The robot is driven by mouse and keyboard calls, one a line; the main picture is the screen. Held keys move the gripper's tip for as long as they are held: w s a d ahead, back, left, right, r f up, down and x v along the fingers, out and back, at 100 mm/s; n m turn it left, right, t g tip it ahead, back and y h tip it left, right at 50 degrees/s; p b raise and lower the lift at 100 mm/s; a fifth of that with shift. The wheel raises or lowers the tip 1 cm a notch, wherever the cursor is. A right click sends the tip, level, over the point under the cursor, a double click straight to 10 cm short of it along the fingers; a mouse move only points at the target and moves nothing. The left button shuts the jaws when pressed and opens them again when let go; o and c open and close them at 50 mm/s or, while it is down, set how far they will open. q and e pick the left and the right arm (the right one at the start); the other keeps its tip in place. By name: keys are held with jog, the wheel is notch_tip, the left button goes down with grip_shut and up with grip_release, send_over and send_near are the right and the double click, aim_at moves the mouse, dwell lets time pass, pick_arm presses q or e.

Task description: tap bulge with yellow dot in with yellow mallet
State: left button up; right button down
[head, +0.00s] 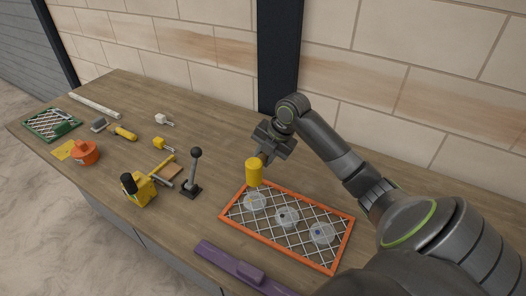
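An orange-framed chainlink panel (334,268) lies on the table at the front right. Three pale round bulges show in its mesh: a left one (255,202), a middle one (287,217) with a dark dot, and a right one (321,233) with a blue dot. I cannot make out a yellow dot on the left bulge. My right gripper (267,151) is shut on the yellow mallet, its handle mostly hidden by the fingers. The yellow mallet head (254,172) hangs just above the left bulge, near the panel's back left corner; contact is unclear. My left gripper is out of view.
A purple bar (240,266) lies at the table's front edge. A black-knobbed lever (192,175) and a yellow device (140,190) stand left of the panel. An orange pot (84,153), small tools and a green mesh tray (50,125) lie farther left. The wall stands behind.

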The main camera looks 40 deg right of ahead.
jog(key=shift+w, duration=0.1)
jog(key=shift+f, duration=0.55)
notch_tip(320, 180, down, 5)
jog(key=b, duration=0.3)
jog(key=shift+r, duration=0.4)
